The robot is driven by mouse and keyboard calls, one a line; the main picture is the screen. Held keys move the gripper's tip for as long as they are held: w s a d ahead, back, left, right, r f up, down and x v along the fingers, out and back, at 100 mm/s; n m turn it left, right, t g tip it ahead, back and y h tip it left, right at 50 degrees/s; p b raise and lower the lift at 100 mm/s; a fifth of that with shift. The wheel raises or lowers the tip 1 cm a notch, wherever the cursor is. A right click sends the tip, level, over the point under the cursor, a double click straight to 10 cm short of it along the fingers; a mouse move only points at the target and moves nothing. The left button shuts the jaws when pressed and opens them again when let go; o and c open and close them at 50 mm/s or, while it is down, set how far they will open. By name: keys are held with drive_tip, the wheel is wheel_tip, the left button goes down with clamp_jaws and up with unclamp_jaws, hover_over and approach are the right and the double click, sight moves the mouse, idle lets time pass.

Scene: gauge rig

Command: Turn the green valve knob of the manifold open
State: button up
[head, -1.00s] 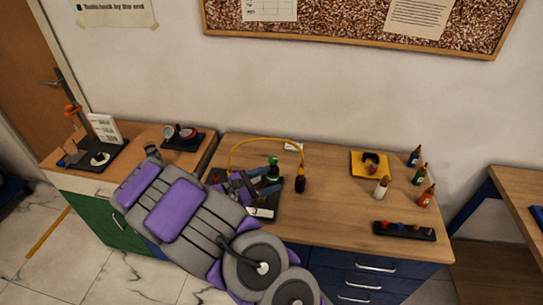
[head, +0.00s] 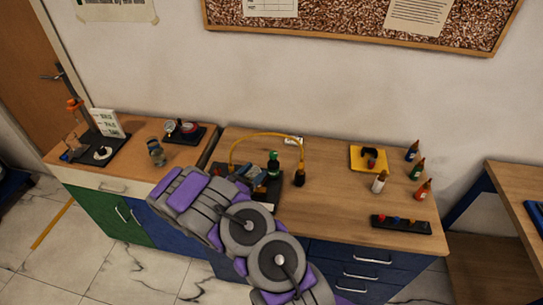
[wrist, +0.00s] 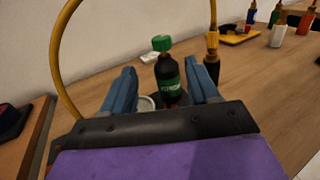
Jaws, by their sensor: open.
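The green valve knob (wrist: 162,43) tops a dark upright body with a green label (wrist: 168,84) in the wrist view. In the head view the knob (head: 273,156) shows just beyond my gripper. The manifold's dark base (head: 226,168) is mostly hidden by my arm. A yellow hose (head: 262,134) arches over it to a dark fitting (head: 299,178). My gripper (wrist: 160,69) is open and empty. Its two blue fingers stand left and right of the labelled body in the picture, with the knob above the fingertips. I cannot tell whether the body is fully between them.
A cylinder (head: 156,153) and a gauge rig (head: 184,131) stand on the left cabinet.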

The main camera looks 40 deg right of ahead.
sight(271, 157)
drive_tip(key=x, duration=1.1)
drive_tip(key=shift+d+b, duration=0.3)
drive_tip(key=shift+d, duration=0.2)
drive_tip(key=shift+d, duration=0.1)
drive_tip(key=shift+c, duration=0.4)
drive_tip(key=c, duration=0.9)
drive_tip(key=shift+o, duration=0.2)
